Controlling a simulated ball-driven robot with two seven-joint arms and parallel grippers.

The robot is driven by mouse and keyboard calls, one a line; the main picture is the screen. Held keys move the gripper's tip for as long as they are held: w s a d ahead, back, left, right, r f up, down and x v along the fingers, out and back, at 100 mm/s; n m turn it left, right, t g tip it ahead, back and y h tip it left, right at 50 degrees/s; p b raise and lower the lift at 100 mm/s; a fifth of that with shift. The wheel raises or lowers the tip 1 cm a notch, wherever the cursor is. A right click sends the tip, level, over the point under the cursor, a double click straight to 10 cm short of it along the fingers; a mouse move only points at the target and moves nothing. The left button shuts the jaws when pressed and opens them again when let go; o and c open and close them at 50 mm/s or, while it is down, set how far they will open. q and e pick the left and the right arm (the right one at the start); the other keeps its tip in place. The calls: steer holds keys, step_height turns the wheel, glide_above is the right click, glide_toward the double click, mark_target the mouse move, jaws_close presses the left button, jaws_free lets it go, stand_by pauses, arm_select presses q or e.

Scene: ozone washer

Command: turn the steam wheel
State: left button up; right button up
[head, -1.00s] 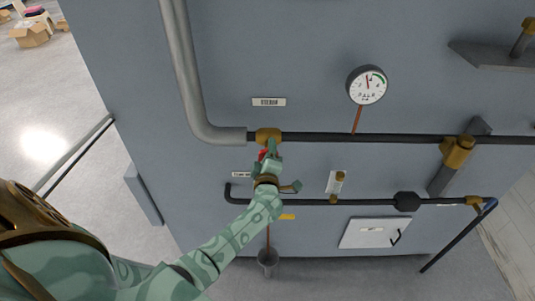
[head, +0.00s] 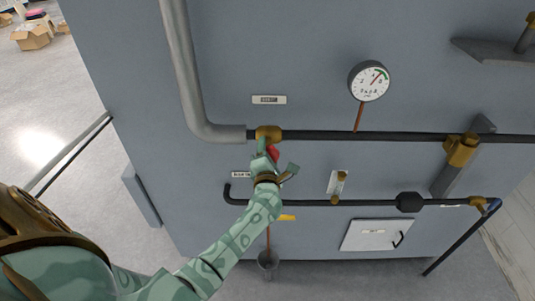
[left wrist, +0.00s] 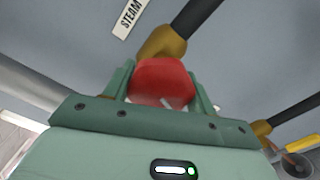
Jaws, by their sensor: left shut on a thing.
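The red steam wheel (left wrist: 163,80) sits under a brass valve body (left wrist: 162,43) in the left wrist view, beside a label reading STEAM (left wrist: 130,17). In the head view the wheel (head: 273,153) shows as a small red patch below the brass valve (head: 268,133) on the upper black pipe. My left gripper (head: 268,157) is on the wheel, and in the left wrist view its fingers (left wrist: 163,83) are shut on the wheel from both sides. My right gripper is not in view.
A round gauge (head: 369,81) stands above the pipe, to the right. A lower black pipe (head: 330,202) runs below, with a yellow lever (head: 287,217) under it. A white hatch (head: 376,234) is at lower right.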

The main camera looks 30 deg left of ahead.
arm_select(q)
steer(key=shift+f+n, duration=0.25)
steer(key=shift+n, duration=0.25)
steer(key=o, duration=1)
steer(key=shift+r, duration=0.15)
steer(key=shift+s+d, duration=0.1)
steer(key=p+v, duration=0.3)
steer(key=v, duration=1.3)
steer(key=shift+s, duration=0.2)
